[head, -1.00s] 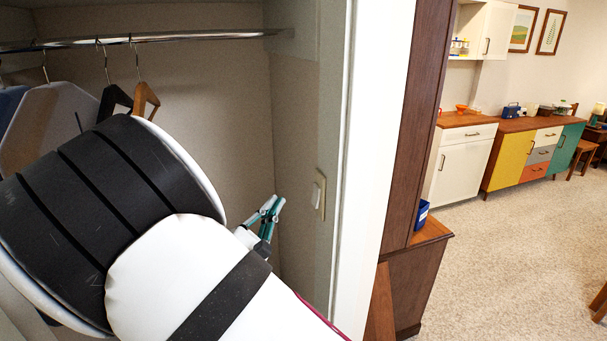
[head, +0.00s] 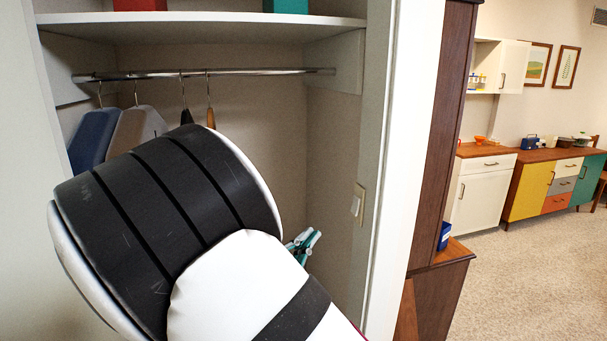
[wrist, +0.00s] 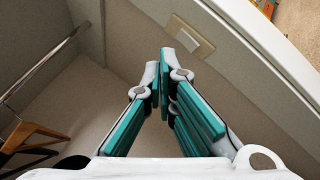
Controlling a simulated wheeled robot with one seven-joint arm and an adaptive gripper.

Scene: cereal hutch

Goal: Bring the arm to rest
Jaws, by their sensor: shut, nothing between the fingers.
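My gripper (wrist: 162,75) is shut and empty in the wrist view, its teal-padded fingers meeting at the tips. In the head view my gripper (head: 308,236) shows small behind my own arm, inside the closet opening near its right wall. My white and black arm (head: 170,210) fills the lower left of the head view and hides much of the closet's inside.
Hangers (head: 209,115) and clothes (head: 95,140) hang from a metal rail (head: 250,72) under a shelf (head: 220,18). A light switch (head: 356,205) is on the closet's right wall. A dark wooden hutch (head: 440,290) stands right of the white frame. Floor at far right is clear.

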